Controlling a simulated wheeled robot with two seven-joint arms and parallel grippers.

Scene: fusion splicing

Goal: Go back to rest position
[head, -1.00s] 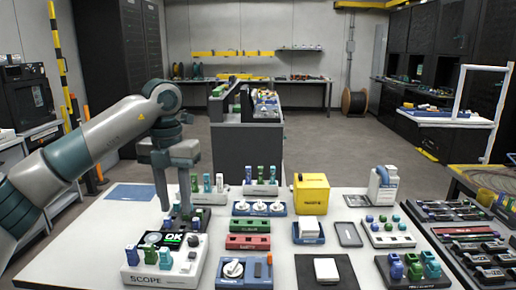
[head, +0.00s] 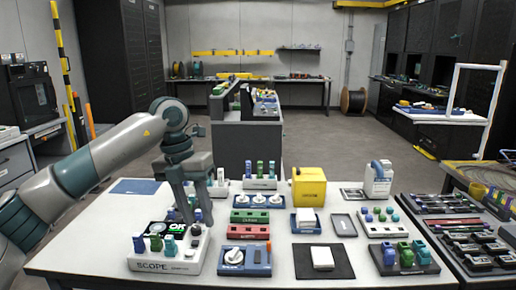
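My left gripper (head: 193,207) hangs with its fingers pointing down over the right part of the white SCOPE unit (head: 165,263). A gap shows between the two fingers, and I see nothing held between them. The fingers partly cover the unit and its lit screen (head: 168,228), which reads OK. I cannot tell whether the fingertips touch the unit. Blue, green and teal connectors stand on the SCOPE unit's left part. My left arm (head: 100,165) reaches in from the left edge. My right gripper is not in view.
The white table (head: 100,240) holds a blue tray with a white dial (head: 243,270), green and red blocks, a yellow box (head: 309,187), a white bottle (head: 378,180) and connector racks. The table's left part is mostly bare, with a flat blue mat (head: 135,187).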

